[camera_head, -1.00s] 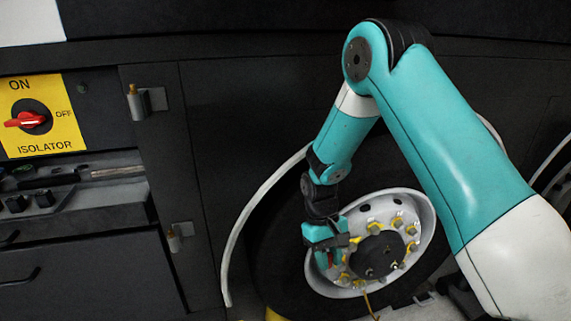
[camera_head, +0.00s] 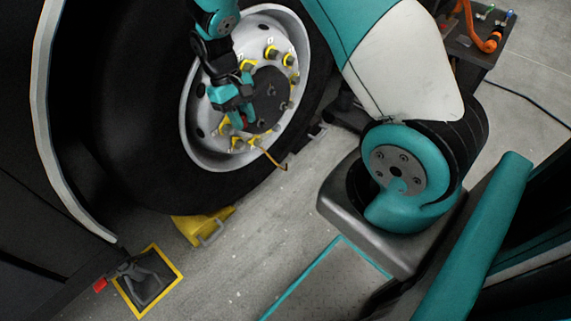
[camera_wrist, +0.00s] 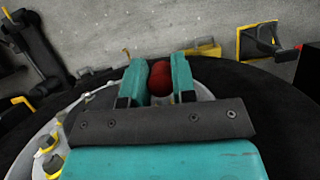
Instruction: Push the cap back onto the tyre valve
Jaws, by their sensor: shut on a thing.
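Yellow-marked wheel nuts (camera_head: 271,52) stand out around the dark hub. A yellow chock (camera_head: 200,224) lies against the black tyre (camera_head: 130,120). A yellow-edged black plate (camera_head: 148,280) is on the floor. A bench with an orange hose (camera_head: 485,38) stands at upper right.

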